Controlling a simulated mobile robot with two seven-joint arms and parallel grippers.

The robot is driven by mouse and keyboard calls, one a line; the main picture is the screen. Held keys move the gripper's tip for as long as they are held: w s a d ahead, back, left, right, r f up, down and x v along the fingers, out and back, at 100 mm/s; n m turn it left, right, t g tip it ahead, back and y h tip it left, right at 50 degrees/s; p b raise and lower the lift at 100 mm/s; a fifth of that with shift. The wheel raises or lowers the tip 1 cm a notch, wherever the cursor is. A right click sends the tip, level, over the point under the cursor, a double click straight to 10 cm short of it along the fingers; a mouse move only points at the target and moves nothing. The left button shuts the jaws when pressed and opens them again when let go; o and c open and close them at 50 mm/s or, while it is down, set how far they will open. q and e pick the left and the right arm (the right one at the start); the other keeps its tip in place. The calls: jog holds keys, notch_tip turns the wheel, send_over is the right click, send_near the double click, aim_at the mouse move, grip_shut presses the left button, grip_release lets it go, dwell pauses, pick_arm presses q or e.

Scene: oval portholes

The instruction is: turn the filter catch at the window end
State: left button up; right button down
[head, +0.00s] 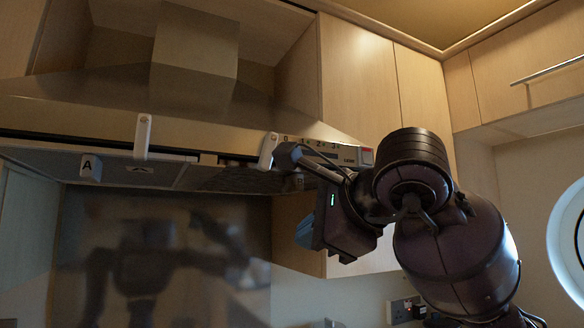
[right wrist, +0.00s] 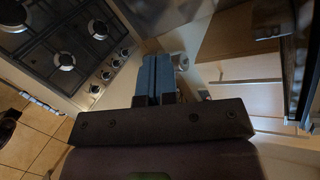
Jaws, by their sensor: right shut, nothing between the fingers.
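The window-end catch (head: 267,150) is a small white lever on the front edge of the cooker hood, leaning with its top to the right. A second white catch (head: 143,135) stands upright farther left. The right wrist view shows the fingers (right wrist: 153,78) shut together and empty. Part of my right arm covers the hood's right end. My left gripper is out of view.
The hood front has marked controls (head: 318,144) near my wrist. Wall cupboards (head: 360,80) rise behind my arm, and a round window (head: 572,240) is at the right. In the right wrist view a hob (right wrist: 65,50) lies below at the left.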

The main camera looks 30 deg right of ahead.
aim_at(268, 152)
jog(key=s+d+n+y+p, duration=0.1)
jog(key=s+d+n+y, duration=0.25)
jog(key=d+y, duration=0.4)
notch_tip(268, 152, up, 6)
jog(key=s+f+n+t+y, duration=0.1)
jog(key=s+n+t+y, duration=0.2)
jog(key=n, duration=0.4)
jog(key=shift+g+y, duration=0.55)
jog(key=shift+g, duration=0.15)
jog(key=p+x, duration=0.1)
jog(key=x, duration=0.3)
jog(key=p+x, duration=0.2)
jog(key=x, duration=0.2)
jog(key=s+a+r+p+x, duration=0.1)
jog(key=x, duration=0.3)
jog(key=shift+a, duration=0.1)
jog(key=shift+w+a, duration=0.1)
jog(key=shift+a, duration=0.45)
jog(key=shift+d+m, duration=0.1)
jog(key=shift+m, duration=0.25)
